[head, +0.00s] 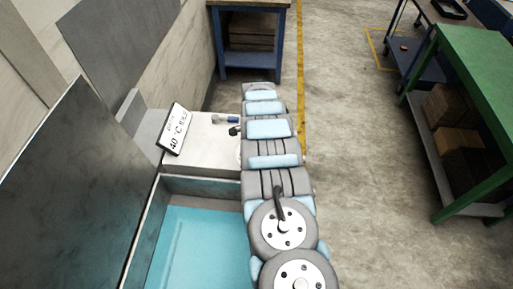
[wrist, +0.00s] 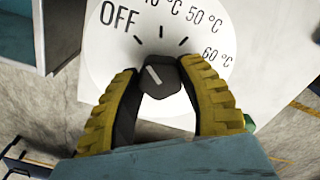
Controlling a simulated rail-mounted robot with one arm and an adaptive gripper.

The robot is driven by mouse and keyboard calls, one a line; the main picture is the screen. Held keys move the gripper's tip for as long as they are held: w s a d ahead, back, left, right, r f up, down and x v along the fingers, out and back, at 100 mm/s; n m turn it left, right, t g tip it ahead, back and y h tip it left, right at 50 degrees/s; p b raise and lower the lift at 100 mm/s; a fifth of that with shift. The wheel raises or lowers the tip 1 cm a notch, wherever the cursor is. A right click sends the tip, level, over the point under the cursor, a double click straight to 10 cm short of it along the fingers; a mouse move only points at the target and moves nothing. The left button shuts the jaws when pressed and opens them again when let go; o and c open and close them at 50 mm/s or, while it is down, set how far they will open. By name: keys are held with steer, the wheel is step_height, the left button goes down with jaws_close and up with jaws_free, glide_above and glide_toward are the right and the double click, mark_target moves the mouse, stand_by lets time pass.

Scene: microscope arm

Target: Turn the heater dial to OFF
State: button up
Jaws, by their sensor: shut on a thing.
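The heater dial (wrist: 162,76) is a black knob on a round white scale plate (wrist: 105,60), seen in the wrist view. The scale shows OFF at the upper left, then temperature labels up to 60 °C on the right. The knob's white pointer line tilts up and left, roughly toward the OFF tick. My gripper (wrist: 160,74) has its yellow-padded fingers on both sides of the knob and is shut on it. In the head view my arm hides most of the dial and gripper.
An open basin of blue water (head: 200,245) lies in front. A blue-framed bench (head: 250,60) is behind, and a green table (head: 475,60) stands right across clear floor.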

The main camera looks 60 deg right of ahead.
steer(key=shift+n, duration=0.7)
steer(key=o, duration=1.2)
step_height(320, 180, up, 2)
steer(key=shift+w+d+r, duration=0.1)
steer(key=shift+r, duration=4.9)
